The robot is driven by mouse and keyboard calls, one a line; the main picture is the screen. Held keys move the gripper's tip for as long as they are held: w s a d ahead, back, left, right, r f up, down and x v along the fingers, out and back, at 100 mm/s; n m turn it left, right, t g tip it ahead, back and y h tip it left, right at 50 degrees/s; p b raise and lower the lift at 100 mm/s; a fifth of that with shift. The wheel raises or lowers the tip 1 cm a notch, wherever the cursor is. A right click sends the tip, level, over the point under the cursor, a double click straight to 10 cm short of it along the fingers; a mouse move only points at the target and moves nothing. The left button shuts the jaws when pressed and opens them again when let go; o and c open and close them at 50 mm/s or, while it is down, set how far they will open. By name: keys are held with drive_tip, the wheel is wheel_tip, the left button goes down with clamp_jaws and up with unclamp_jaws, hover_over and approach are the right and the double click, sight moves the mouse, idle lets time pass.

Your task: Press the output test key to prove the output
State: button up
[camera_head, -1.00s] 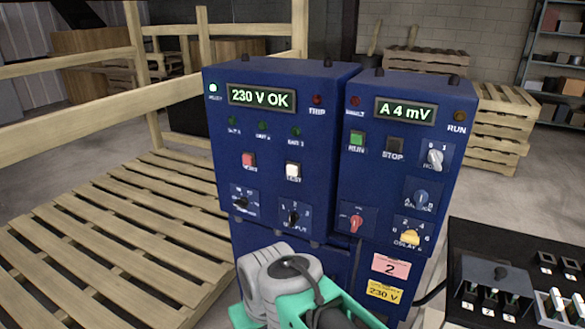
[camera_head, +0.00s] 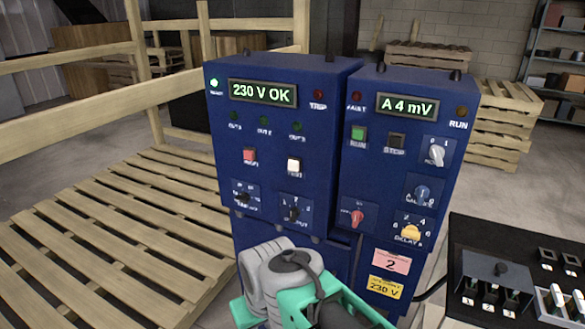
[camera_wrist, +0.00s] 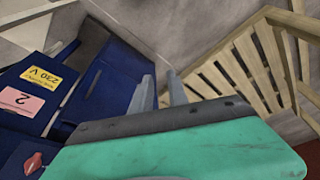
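The white test key (camera_head: 293,165) is on the front of the left blue cabinet (camera_head: 225,140), to the right of a red key (camera_head: 249,155). The output selector (camera_head: 293,213), a dark rotary knob, is below it. The green-lit display (camera_head: 262,93) reads "230 V OK". In the head view my grey and green arm end is low in front of the cabinets, below the key and apart from it; the fingertips are hidden there. In the wrist view my gripper (camera_wrist: 159,78) shows two grey fingers with a gap between them and nothing held.
The right blue cabinet (camera_head: 380,180) reads "A 4 mV" and carries a green run key (camera_head: 358,134), a dark stop key (camera_head: 396,142) and several knobs. A dark switch panel (camera_head: 480,245) stands at lower right. Wooden slats and rails (camera_head: 110,240) fill the left.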

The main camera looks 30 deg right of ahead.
clamp_jaws()
idle(1.4)
